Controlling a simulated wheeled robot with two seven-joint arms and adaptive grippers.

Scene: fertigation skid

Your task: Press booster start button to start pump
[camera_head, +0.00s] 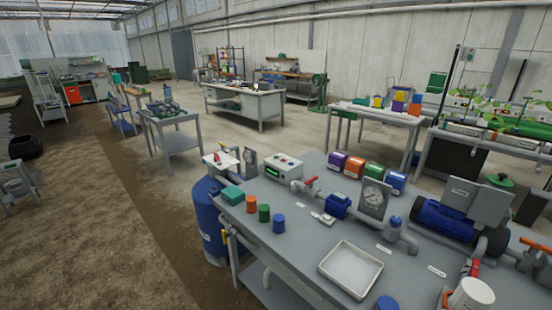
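A pale control box (284,167) with a green front panel and small controls on top stands at the back left of the grey skid bench (300,245). Its labels are too small to read, so I cannot tell which control is the booster start button. A blue motor-like pump body (443,221) lies at the right of the bench, beside a grey box (478,202). A smaller blue unit (338,206) sits in the grey piping near a dial gauge (374,198). Neither of my grippers shows in the head view.
A white tray (351,270), several coloured bottles (264,213) and coloured boxes (354,167) stand on the bench. Red-handled valves (311,181) stick up from the pipes. A blue tank (211,220) stands at its left end. Open floor (110,240) lies to the left.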

